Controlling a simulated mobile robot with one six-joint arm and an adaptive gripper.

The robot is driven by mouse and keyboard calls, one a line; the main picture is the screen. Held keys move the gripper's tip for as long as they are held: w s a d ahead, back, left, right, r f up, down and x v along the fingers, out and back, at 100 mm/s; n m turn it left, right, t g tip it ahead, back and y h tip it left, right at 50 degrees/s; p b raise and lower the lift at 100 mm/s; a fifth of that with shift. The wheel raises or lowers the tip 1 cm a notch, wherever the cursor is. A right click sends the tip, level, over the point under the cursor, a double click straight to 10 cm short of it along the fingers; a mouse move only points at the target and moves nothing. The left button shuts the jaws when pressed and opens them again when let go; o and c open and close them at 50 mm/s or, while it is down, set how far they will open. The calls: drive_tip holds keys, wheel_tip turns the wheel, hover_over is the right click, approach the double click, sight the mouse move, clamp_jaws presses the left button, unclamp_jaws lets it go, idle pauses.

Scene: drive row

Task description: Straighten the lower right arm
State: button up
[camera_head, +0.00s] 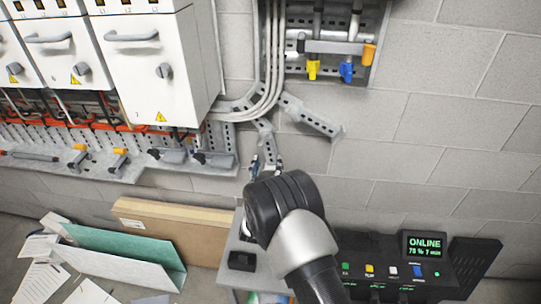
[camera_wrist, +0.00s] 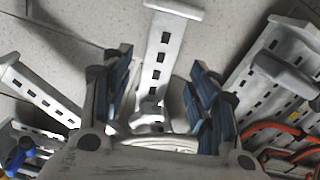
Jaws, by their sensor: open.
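Two grey slotted arms branch from under the bundle of conduits on the block wall. One slotted arm (camera_head: 314,117) slants down to the right; it shows at the left in the wrist view (camera_wrist: 42,95). The other slotted arm (camera_head: 264,137) runs downward, its lower end hidden behind my gripper in the head view. In the wrist view it stands in the middle (camera_wrist: 158,70), with a flat end plate. My gripper (camera_head: 267,166) is open, its blue-grey fingers (camera_wrist: 161,75) on either side of this arm. Whether they touch it is unclear.
White switch cabinets (camera_head: 160,65) and a slotted rail (camera_head: 120,160) with handles are at left. Yellow and blue valves (camera_head: 346,70) sit at upper right. Cardboard (camera_head: 175,228) leans below. A black console (camera_head: 400,268) reading ONLINE stands at lower right. The right wall is bare.

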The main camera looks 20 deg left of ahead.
sight(270, 154)
drive_tip(key=b+x, duration=0.1)
drive_tip(key=x, duration=0.5)
drive_tip(key=shift+w, duration=0.35)
clamp_jaws()
idle(0.3)
